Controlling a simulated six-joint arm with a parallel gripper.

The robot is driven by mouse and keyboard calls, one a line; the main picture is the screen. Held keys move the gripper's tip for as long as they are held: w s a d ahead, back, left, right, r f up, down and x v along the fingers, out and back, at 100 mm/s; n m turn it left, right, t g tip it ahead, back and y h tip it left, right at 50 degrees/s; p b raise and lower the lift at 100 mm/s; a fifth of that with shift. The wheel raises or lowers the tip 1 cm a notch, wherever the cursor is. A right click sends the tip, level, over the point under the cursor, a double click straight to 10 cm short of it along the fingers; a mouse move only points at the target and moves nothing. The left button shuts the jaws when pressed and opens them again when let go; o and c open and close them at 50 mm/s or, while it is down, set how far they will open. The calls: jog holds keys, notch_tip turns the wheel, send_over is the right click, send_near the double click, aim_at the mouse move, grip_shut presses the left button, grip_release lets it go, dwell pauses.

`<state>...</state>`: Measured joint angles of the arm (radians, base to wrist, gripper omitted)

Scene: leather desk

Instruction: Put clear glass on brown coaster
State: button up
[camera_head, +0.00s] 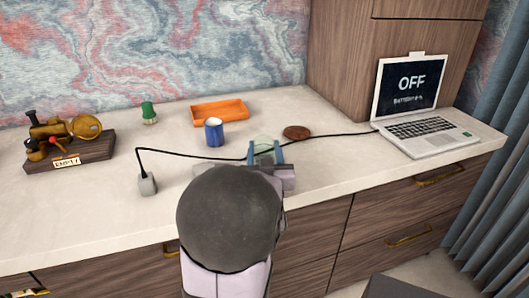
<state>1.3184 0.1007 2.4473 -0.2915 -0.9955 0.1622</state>
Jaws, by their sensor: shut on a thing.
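The clear glass (264,144) shows as a pale greenish, see-through shape near the middle of the desk. My gripper (266,153) has its blue fingers on either side of the glass and is shut on it. My own arm hides the lower part of the glass, so I cannot tell whether it touches the desk. The brown coaster (297,132) is a round, dark reddish-brown disc lying flat on the desk, a little right of and behind the glass. The coaster is bare.
A blue cup (214,132) stands left of my gripper, with an orange tray (219,112) behind it. A black cable runs past the gripper from a grey plug (147,184) to the laptop (413,110). A green spool-like object (149,113) and a brass machine (68,142) stand left.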

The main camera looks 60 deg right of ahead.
aim_at(264, 154)
dwell(0.3)
jog(key=shift+f, duration=0.2)
jog(key=o, duration=1.1)
jog(key=shift+a, duration=0.1)
jog(key=b+v, duration=0.1)
jog(key=v, duration=0.1)
jog(key=shift+s+a+f, duration=0.15)
jog(key=shift+s+a, duration=0.05)
jog(key=a+b, duration=0.1)
jog(key=b, duration=0.3)
jog(key=shift+s, duration=0.25)
jog(key=shift+s+a+b, duration=0.25)
jog(key=shift+a+b, duration=0.25)
jog(key=shift+b, duration=0.4)
jog(key=shift+o, duration=0.5)
